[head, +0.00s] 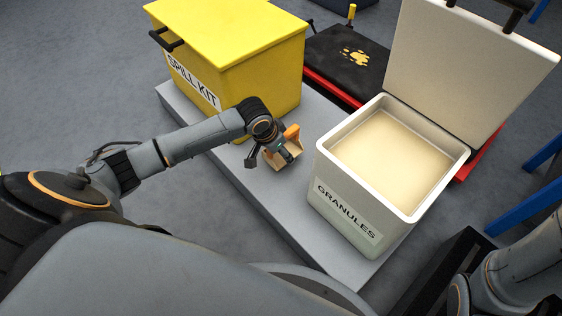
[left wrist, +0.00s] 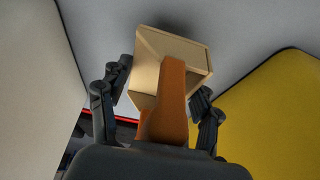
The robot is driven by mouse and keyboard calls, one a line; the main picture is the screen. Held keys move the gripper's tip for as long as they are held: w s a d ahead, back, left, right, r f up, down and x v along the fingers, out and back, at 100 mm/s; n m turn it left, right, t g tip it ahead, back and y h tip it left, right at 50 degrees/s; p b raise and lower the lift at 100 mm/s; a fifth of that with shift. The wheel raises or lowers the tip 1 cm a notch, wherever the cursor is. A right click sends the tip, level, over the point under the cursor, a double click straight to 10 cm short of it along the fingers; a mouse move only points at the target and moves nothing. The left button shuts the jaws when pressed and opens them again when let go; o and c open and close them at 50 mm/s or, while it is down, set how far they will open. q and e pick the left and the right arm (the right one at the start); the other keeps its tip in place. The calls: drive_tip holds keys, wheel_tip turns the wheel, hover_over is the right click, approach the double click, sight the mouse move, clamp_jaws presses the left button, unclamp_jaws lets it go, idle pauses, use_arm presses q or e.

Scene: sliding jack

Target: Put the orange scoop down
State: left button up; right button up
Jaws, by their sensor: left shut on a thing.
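The orange scoop (head: 292,132) is in my left gripper (head: 273,154), between the yellow bin and the granules bin, over the grey platform. In the left wrist view, its orange handle (left wrist: 173,90) lies between the fingers of the left gripper (left wrist: 163,88), which is shut on it. A tan, box-shaped scoop body (left wrist: 175,48) extends past the fingertips. I cannot tell whether the scoop touches the platform. My right gripper is outside the views; only part of the right arm shows at the lower right of the head view.
The yellow spill kit bin (head: 228,40) stands shut on the grey platform (head: 277,205). The white granules bin (head: 340,215) is open and holds pale granules (head: 392,160), its lid raised behind. A bare strip of platform lies between and in front of the bins.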

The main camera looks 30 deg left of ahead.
sight(281, 157)
use_arm(q)
drive_tip(key=shift+w+f+b, duration=0.3)
drive_tip(key=shift+w+f, duration=0.05)
drive_tip(key=shift+f, duration=0.05)
drive_tip(key=f+b, duration=0.2)
drive_tip(key=f, duration=0.1)
drive_tip(key=shift+w+a+f+b, duration=0.1)
drive_tip(key=shift+w+f+b, duration=0.1)
drive_tip(key=shift+f+b, duration=0.1)
drive_tip(key=shift+r, duration=0.15)
drive_tip(key=o, duration=1.5)
drive_tip(key=shift+o, duration=0.2)
